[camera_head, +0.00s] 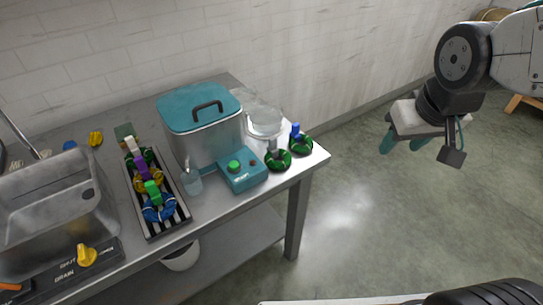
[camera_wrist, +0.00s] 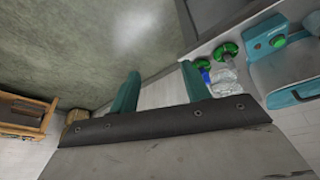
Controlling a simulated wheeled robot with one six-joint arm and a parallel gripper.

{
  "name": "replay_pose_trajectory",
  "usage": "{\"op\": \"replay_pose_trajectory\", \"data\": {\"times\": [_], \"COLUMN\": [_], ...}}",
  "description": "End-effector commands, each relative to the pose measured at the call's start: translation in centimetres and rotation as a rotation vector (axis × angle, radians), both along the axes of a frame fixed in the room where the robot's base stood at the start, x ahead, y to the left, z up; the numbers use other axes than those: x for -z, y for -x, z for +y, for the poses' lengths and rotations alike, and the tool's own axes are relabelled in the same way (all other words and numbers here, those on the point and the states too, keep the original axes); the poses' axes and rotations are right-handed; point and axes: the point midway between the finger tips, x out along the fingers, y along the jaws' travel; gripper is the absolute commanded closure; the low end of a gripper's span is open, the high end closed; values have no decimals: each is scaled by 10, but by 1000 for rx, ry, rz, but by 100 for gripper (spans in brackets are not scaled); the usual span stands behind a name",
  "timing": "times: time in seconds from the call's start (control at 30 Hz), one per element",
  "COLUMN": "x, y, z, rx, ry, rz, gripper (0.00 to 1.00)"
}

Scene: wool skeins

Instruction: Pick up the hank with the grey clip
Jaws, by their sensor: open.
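A green hank (camera_head: 278,161) lies near the right end of the table, with a clip (camera_head: 271,145) that looks pale grey. A second green hank (camera_head: 301,145) with a blue clip (camera_head: 296,130) lies just right of it. Two green rings show in the wrist view, the upper one (camera_wrist: 225,51) and the lower one (camera_wrist: 229,88), with a blue piece and a pale, blurred shape near them. My gripper (camera_head: 403,143) is open and empty, off the table to the right. Its teal fingers show apart in the wrist view (camera_wrist: 160,72).
A slotted tray (camera_head: 183,214) holds several hanks with white, purple and green clips. A teal-lidded vat (camera_head: 215,140), a teal control box (camera_head: 242,170) and glassware (camera_head: 266,121) stand left of the green hanks. A sink (camera_head: 45,210) is far left. Floor right of the table is clear.

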Motion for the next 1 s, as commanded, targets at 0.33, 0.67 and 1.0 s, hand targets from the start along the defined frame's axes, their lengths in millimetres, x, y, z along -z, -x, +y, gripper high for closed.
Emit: {"op": "replay_pose_trajectory", "data": {"times": [0.33,0.67,1.0], "x": [91,165,186], "y": [-148,-185,-189], "z": [85,182,215], "rx": [-240,-431,-478], "ry": [-53,-236,-319], "rz": [-377,-679,-778], "gripper": [53,53,53]}}
